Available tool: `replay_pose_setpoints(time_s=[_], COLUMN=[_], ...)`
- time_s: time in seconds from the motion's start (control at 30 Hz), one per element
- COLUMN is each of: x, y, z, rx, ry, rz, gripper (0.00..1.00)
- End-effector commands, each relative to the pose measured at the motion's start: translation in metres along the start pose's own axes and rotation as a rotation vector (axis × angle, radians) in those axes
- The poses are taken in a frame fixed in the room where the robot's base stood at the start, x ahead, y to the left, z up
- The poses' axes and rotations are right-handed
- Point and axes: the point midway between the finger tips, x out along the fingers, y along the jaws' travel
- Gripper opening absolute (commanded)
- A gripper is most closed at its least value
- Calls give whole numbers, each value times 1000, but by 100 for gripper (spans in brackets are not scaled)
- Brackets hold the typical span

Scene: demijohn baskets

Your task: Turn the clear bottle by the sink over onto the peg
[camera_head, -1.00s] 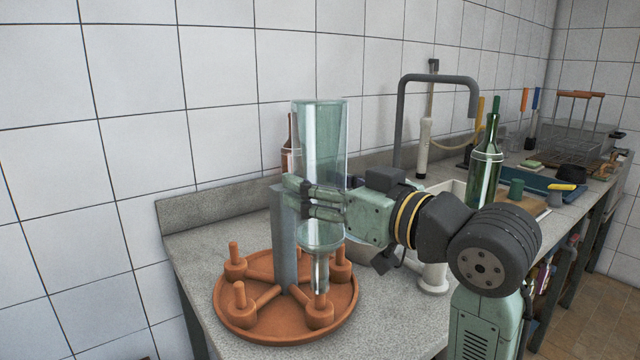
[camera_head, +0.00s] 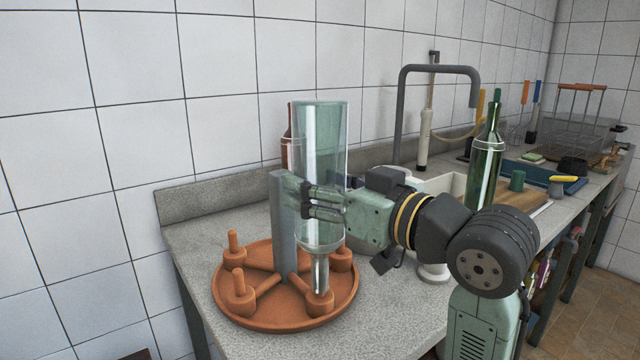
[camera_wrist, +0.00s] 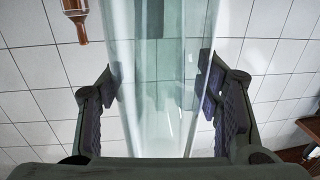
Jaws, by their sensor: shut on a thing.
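The clear bottle (camera_head: 320,140) is upside down, nearly upright, with its neck (camera_head: 320,272) pointing down at the front right peg (camera_head: 319,301) of the round terracotta-coloured rack (camera_head: 240,318). The peg's upper part appears to be inside or behind the clear neck; I cannot tell exactly which. My gripper (camera_head: 322,203) is shut on the bottle's body from the right. In the wrist view the bottle (camera_wrist: 160,70) stands between the two finger pads. A grey post (camera_head: 283,225) rises from the rack's middle, just left of the bottle.
Other pegs on the rack, such as the left one (camera_head: 238,285), look empty. A brown bottle (camera_head: 288,140) stands behind the clear one. The green bottle (camera_head: 486,165), sink (camera_head: 447,187) and grey faucet (camera_head: 400,110) are to the right. Bare counter (camera_head: 390,310) lies right of the rack.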

Motion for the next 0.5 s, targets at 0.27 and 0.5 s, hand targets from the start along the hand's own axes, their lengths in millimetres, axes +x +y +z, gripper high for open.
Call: replay_pose_setpoints(time_s=[0.27,0.5], x=[0,0], y=[0,0], z=[7,10], rx=[-1,-1], ry=[3,3], rz=[0,0], gripper=[14,63])
